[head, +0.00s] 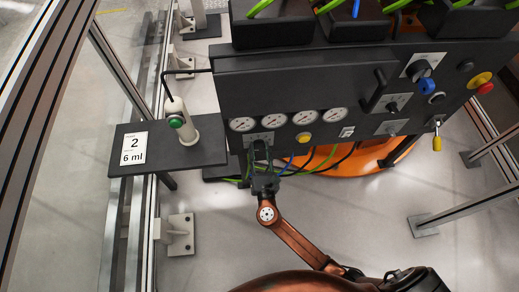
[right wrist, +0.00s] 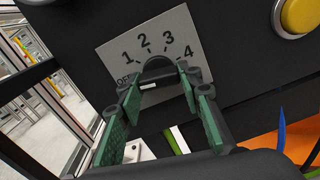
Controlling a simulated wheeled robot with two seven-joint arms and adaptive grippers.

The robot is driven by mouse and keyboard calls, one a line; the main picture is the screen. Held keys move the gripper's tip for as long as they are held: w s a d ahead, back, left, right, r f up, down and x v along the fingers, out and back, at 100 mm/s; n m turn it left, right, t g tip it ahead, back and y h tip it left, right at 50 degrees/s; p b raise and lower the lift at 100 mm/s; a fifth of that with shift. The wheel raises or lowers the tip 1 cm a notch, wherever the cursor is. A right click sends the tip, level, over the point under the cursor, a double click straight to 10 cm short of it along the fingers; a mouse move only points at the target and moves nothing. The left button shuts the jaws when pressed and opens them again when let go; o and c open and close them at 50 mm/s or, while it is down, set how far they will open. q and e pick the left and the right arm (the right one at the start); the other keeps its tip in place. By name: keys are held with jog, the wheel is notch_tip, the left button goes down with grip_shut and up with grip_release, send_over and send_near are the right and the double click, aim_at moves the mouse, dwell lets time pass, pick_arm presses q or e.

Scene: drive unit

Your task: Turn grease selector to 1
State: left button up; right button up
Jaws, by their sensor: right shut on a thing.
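The grease selector is a dark knob (right wrist: 157,68) on a pale plate (right wrist: 118,52) marked OFF, 1, 2, 3 and 4 in the right wrist view. In the head view its plate (head: 258,138) sits low on the panel, below the left gauges. My right gripper (head: 259,150) reaches up to it from below. Its green-padded fingers (right wrist: 158,98) are shut on the knob, one on each side. A small white mark shows between the fingers, but I cannot tell which number the knob points at. My left gripper is not in view.
Several round gauges (head: 272,122) sit above the selector, with a yellow button (head: 304,138) to its right. A dark shelf (head: 208,152) at the left holds a white cylinder (head: 187,131) and a "2, 6 ml" card (head: 133,149). Cables hang below the panel.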

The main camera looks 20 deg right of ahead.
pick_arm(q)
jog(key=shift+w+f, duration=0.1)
pick_arm(e)
jog(key=shift+f+m+b, duration=0.1)
jog(key=shift+m+b, duration=0.2)
jog(key=shift+m, duration=0.6)
jog(key=shift+m+b, duration=0.65)
jog(key=shift+m, duration=0.55)
jog(key=m+b, duration=0.1)
jog(key=m, duration=0.1)
jog(key=shift+a+m, duration=0.1)
jog(key=shift+m, duration=0.2)
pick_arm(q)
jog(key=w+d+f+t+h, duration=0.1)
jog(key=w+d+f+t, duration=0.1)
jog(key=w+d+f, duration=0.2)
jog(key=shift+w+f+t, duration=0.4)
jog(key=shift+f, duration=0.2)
pick_arm(e)
jog(key=shift+m, duration=0.6)
pick_arm(q)
jog(key=shift+b, duration=0.3)
pick_arm(e)
jog(key=o, duration=1.2)
jog(key=shift+c, duration=0.2)
